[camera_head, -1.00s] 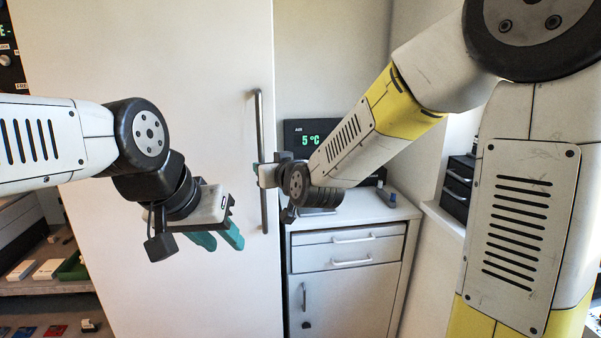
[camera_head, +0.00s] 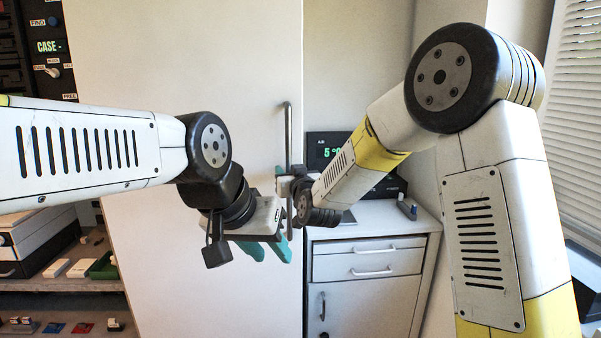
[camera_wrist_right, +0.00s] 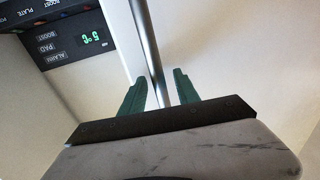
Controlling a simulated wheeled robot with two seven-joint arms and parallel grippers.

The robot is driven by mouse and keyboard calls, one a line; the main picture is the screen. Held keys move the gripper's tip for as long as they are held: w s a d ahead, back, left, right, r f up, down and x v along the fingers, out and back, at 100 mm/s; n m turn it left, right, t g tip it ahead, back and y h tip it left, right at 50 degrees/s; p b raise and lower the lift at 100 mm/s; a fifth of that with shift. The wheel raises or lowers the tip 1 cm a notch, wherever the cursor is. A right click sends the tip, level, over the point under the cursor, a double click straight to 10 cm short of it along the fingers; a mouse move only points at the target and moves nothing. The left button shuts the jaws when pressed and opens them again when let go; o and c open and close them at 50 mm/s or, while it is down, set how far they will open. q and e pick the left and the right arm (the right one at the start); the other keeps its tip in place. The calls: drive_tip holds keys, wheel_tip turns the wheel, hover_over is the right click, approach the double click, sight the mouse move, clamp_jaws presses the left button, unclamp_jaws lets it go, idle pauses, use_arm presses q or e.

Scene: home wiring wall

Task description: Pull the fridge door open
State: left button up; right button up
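The white fridge door (camera_head: 200,90) fills the middle of the head view and looks shut. Its vertical bar handle (camera_head: 288,125) is near the door's right edge. The handle also shows in the right wrist view (camera_wrist_right: 148,45). My right gripper (camera_head: 284,182) is at the handle; its fingers are partly hidden in the head view. In the right wrist view my right gripper (camera_wrist_right: 161,92) has its teal fingers apart, one on each side of the bar, with narrow gaps visible. My left gripper (camera_head: 268,251) is open and empty, in front of the door below the right one.
A cabinet (camera_head: 365,290) with drawers stands right of the fridge. A black display (camera_head: 327,150) reading 5 °C is above it. Shelves (camera_head: 60,285) with small items and a green tray (camera_head: 103,267) are at the left. Window blinds (camera_head: 580,110) are at the far right.

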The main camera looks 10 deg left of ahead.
clamp_jaws()
idle(1.4)
